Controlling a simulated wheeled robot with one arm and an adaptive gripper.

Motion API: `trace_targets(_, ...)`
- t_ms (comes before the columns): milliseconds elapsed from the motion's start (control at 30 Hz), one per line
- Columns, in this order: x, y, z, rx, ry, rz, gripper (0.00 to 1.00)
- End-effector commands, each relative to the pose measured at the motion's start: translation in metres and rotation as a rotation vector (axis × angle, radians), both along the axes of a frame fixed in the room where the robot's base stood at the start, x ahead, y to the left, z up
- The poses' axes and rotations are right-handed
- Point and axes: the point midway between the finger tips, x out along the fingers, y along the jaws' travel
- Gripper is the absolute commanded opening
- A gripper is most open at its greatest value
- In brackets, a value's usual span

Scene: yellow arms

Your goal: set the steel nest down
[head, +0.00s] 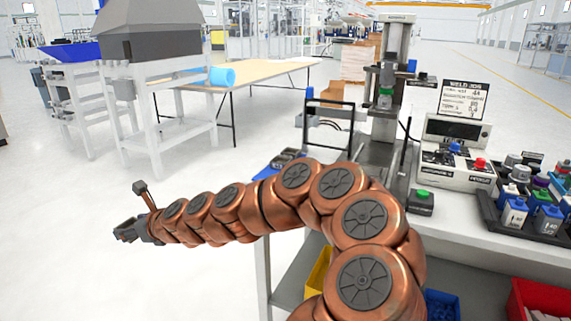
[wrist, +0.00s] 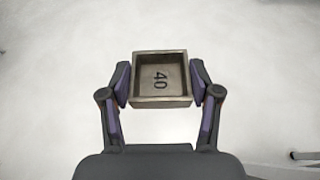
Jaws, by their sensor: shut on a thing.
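In the head view my gripper (head: 126,232) is at the left end of my outstretched copper arm, out over the white floor. The nest is too small to make out there.
A white workbench (head: 487,236) at the right carries a press (head: 387,85), a control box (head: 457,160) and a tray of bottles (head: 528,212). A tan table (head: 262,72) and a grey hooded stand (head: 160,85) are farther back. Open floor surrounds my gripper.

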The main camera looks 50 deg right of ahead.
Motion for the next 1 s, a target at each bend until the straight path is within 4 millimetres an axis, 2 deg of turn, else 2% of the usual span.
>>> trace_targets(33, -0.003, -0.02, 0.003, 0.001, -0.001, -0.023, 0.12)
trace_targets(200, -0.017, -0.082, 0.005, 0.003, 0.0, -0.08, 0.12)
trace_targets(467, -0.051, -0.167, 0.012, -0.001, -0.001, -0.157, 0.12)
trace_targets(767, -0.108, -0.26, 0.03, -0.002, 0.0, -0.244, 0.12)
trace_targets(1000, -0.165, -0.323, 0.051, -0.003, 0.0, -0.31, 0.12)
